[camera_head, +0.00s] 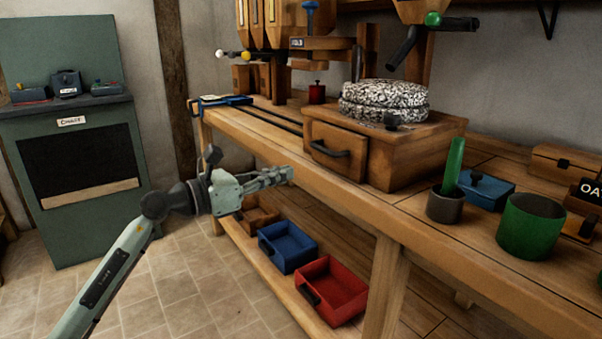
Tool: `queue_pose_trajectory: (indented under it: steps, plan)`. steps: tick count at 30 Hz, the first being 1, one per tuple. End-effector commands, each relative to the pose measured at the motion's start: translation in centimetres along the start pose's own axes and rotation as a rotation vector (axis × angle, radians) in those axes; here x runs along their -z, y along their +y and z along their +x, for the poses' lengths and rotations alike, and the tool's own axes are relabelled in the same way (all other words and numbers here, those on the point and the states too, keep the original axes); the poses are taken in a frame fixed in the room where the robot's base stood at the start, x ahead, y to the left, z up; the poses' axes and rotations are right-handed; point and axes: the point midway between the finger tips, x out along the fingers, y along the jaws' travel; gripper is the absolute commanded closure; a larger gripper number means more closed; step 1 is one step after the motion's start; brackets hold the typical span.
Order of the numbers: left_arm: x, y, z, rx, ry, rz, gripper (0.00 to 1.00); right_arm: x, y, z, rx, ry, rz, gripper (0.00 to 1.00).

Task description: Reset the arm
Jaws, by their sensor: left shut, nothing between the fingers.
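My left arm comes in from the lower left. Its gripper (281,177) is shut and empty, pointing right. In the picture it overlaps the front of the wooden workbench (400,232); I cannot tell how far apart they are. My right gripper is not in view.
On the bench stand a millstone pair (384,100) on a wooden drawer box (338,149), a green cup (530,225), a dark cup (445,206) and a blue lidded box (485,190). Blue (287,246) and red (331,290) bins sit below. Open tiled floor lies left, before a green cabinet (20,134).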

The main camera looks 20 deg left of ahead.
Motion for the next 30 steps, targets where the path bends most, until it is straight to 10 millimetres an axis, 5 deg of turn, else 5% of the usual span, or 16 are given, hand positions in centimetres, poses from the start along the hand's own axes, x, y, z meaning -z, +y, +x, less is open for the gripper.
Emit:
queue_pose_trajectory:
  steps: [11, 17, 23, 26, 30]
  plan:
    - [-0.1, -0.4, -1.5, -0.004, -0.057, -0.089, 1.0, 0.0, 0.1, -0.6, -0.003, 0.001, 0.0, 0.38]
    - [0.9, 1.3, -3.6, -0.132, -0.407, -0.734, 1.0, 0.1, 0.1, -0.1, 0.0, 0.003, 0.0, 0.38]
    - [12.6, 6.1, -10.3, -0.517, -0.731, -1.532, 1.0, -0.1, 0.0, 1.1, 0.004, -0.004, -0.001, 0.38]
    - [19.6, 5.8, -13.4, -0.726, -0.817, -1.798, 1.0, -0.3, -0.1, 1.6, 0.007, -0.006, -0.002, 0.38]
    - [28.9, 2.5, -17.7, -1.041, -0.893, -2.093, 1.0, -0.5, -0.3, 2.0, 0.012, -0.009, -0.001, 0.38]
